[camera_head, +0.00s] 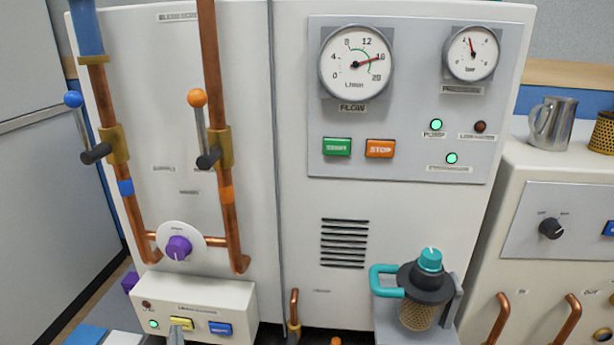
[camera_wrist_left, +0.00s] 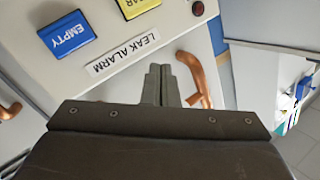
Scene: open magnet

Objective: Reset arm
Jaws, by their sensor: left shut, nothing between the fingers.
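My left gripper (camera_head: 176,336) shows only as a grey tip at the bottom edge of the head view, in front of the leak alarm box (camera_head: 194,298) and just below its yellow button (camera_head: 181,323). In the left wrist view, its two fingers (camera_wrist_left: 160,80) are shut together with nothing between them. They point toward the box, near the LEAK ALARM label (camera_wrist_left: 124,54). The blue EMPTY button (camera_wrist_left: 67,34) and the yellow button (camera_wrist_left: 138,8) lie beyond the tips. I cannot tell whether the tips touch the box. My right gripper is not in view.
Copper pipes with a blue-knobbed lever (camera_head: 73,99) and an orange-knobbed lever (camera_head: 197,98) rise above the box. A purple knob (camera_head: 178,247) sits between them. A teal-handled filter (camera_head: 430,275) juts out at right. A curved copper pipe (camera_wrist_left: 197,78) is close to the fingers.

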